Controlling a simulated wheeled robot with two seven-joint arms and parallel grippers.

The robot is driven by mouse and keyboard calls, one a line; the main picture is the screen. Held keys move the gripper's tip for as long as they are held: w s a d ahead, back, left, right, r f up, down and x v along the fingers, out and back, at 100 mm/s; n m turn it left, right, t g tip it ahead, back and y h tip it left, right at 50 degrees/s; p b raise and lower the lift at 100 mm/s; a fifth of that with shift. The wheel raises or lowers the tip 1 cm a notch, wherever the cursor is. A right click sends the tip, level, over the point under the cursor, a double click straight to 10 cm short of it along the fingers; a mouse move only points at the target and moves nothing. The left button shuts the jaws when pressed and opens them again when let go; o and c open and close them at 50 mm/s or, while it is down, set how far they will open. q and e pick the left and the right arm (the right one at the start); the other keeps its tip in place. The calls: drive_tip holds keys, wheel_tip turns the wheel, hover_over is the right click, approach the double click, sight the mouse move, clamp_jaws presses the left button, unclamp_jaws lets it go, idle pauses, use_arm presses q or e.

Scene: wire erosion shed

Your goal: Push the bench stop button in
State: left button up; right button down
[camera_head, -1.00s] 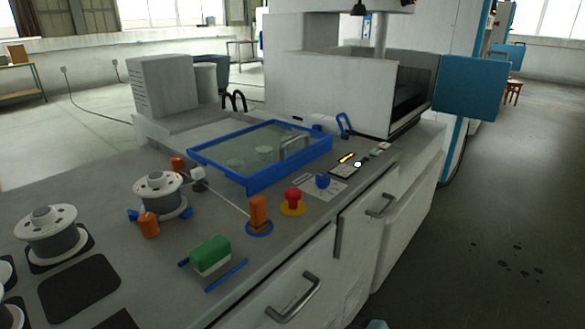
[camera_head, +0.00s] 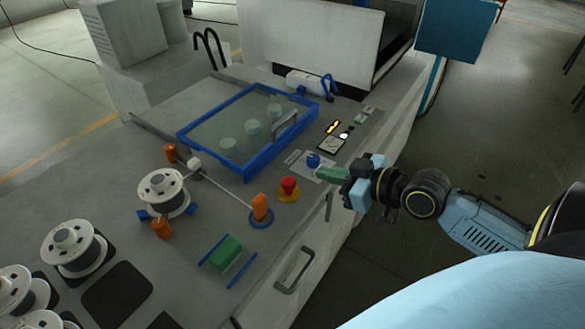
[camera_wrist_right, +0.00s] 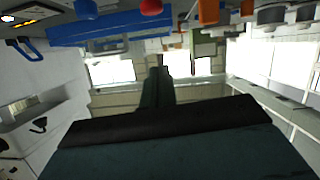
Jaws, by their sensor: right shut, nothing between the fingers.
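The bench stop button (camera_head: 289,185) is a red mushroom head on a round yellow base, on the grey bench near its front edge. It stands upright, left of my right gripper. My right gripper (camera_head: 322,174) comes in from the right with its green fingers shut and empty, pointing left. Its tips are apart from the red button, close to a blue knob (camera_head: 313,160) on a light plate. In the right wrist view, the shut fingers (camera_wrist_right: 158,75) point away from the camera, and part of the red button (camera_wrist_right: 151,7) shows at the top edge. My left gripper is not in view.
An orange post (camera_head: 261,208) stands left of the button, with a wire running to it. A blue-rimmed tray (camera_head: 247,174) lies behind. A green block (camera_head: 226,251), a wire spool (camera_head: 163,192) and a small control panel (camera_head: 334,143) are also on the bench.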

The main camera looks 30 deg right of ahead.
drive_tip(key=shift+f, duration=0.1)
hover_over(292, 186)
wheel_tip(292, 186, down, 3)
drive_tip(key=shift+f, duration=0.1)
drive_tip(key=f, duration=0.3)
drive_tip(key=shift+s+d+f, duration=0.15)
drive_tip(key=shift+d+f, duration=0.1)
drive_tip(key=shift+f, duration=0.3)
drive_tip(key=shift+d, duration=0.1)
